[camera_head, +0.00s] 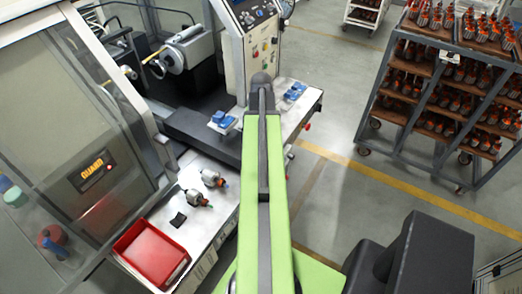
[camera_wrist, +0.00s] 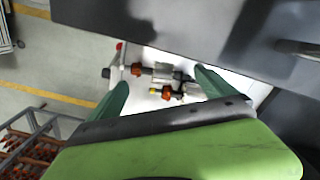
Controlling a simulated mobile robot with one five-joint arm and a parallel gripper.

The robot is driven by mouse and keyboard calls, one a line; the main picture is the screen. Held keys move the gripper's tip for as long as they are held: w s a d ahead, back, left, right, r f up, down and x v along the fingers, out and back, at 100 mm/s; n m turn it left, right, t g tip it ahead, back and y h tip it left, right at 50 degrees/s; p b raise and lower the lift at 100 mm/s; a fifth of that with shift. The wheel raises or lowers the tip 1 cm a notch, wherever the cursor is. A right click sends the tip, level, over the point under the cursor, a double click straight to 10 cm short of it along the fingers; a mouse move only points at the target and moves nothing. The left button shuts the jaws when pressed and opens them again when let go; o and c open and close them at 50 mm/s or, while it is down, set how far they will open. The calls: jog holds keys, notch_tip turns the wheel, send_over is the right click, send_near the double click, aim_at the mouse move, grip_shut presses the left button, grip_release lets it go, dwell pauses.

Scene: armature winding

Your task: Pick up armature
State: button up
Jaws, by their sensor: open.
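Two armatures lie on the white worktop in the head view, a nearer one (camera_head: 196,198) and a farther one (camera_head: 212,178). They have silver cores and dark ends. In the wrist view, two armatures with silver bodies and orange-brown ends lie on a white surface, an upper one (camera_wrist: 163,72) and a lower one (camera_wrist: 185,89). My gripper (camera_wrist: 160,88) is open and empty, its green fingers to the left and right of the armatures in the picture. Its distance from them cannot be told. In the head view my green arm is visible, but the jaws cannot be made out.
A red tray (camera_head: 150,252) and a small black piece (camera_head: 178,219) share the worktop. Blue holders (camera_head: 223,119) sit farther back near the control panel (camera_head: 254,50). A glazed machine enclosure (camera_head: 85,120) stands left. A rack (camera_head: 440,85) of armatures stands right, with open floor before it.

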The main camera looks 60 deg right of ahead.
notch_tip(320, 180, down, 4)
jog(key=b, duration=0.3)
jog(key=shift+f, duration=0.15)
jog(key=shift+r, duration=0.2)
jog(key=c, duration=1.5)
notch_tip(320, 180, up, 4)
jog(key=p, duration=0.5)
jog(key=shift+r, duration=0.25)
jog(key=s+d+r+p, duration=0.1)
jog(key=s+r+p, duration=0.1)
jog(key=s, duration=0.1)
jog(key=s+d+r+p, duration=0.1)
jog(key=s+r+p, duration=0.1)
jog(key=s, duration=0.2)
jog(key=s+d+r+p, duration=0.1)
jog(key=s+r+p, duration=0.1)
jog(key=s, duration=0.2)
jog(key=shift+s+r, duration=0.25)
